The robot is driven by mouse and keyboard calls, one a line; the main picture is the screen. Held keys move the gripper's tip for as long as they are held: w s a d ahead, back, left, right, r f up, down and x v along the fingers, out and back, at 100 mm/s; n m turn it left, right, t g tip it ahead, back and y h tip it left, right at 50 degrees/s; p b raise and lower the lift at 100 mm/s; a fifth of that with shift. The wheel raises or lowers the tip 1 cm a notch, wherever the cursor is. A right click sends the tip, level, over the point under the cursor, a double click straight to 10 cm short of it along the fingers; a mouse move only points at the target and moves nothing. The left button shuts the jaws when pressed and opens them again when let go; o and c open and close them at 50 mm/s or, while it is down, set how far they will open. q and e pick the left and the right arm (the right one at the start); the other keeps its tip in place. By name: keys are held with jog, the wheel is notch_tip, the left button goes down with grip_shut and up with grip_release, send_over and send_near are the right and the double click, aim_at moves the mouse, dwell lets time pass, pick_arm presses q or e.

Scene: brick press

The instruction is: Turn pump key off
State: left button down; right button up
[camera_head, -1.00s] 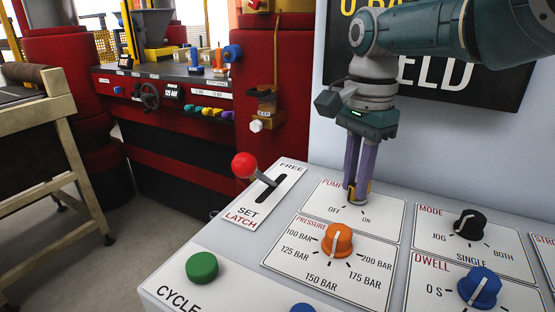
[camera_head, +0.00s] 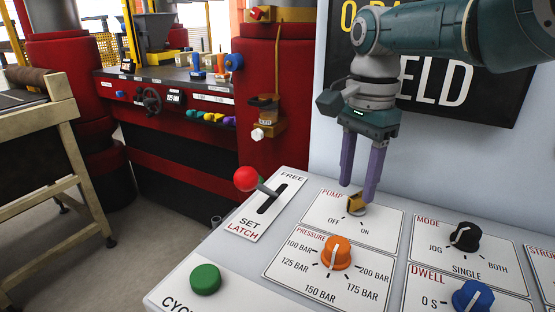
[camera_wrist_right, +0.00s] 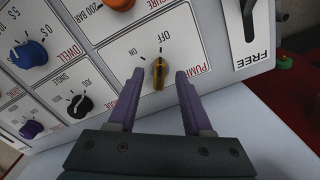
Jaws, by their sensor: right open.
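The pump key (camera_head: 356,204) is a small yellow key on the PUMP panel (camera_head: 330,224) of the white console. It also shows in the wrist view (camera_wrist_right: 159,74), where its long side appears to line up with the OFF mark. My right gripper (camera_head: 358,191) has two purple fingers spread apart just above the key. In the wrist view the fingers (camera_wrist_right: 159,76) stand on either side of the key, with a gap on each side. My left gripper is not in view.
An orange PRESSURE knob (camera_head: 336,253), a black MODE knob (camera_head: 465,237) and a blue DWELL knob (camera_head: 472,297) sit close by. A red-balled lever (camera_head: 247,179) and a green button (camera_head: 205,279) are to the left. The wall sign (camera_head: 490,80) stands behind my arm.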

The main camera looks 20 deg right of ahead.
aim_at(355, 196)
notch_tip(355, 196, up, 6)
jog(key=p, duration=0.3)
pick_arm(q)
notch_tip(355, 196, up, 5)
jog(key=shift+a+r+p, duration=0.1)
jog(key=shift+p, duration=0.3)
pick_arm(e)
jog(key=shift+r, duration=0.8)
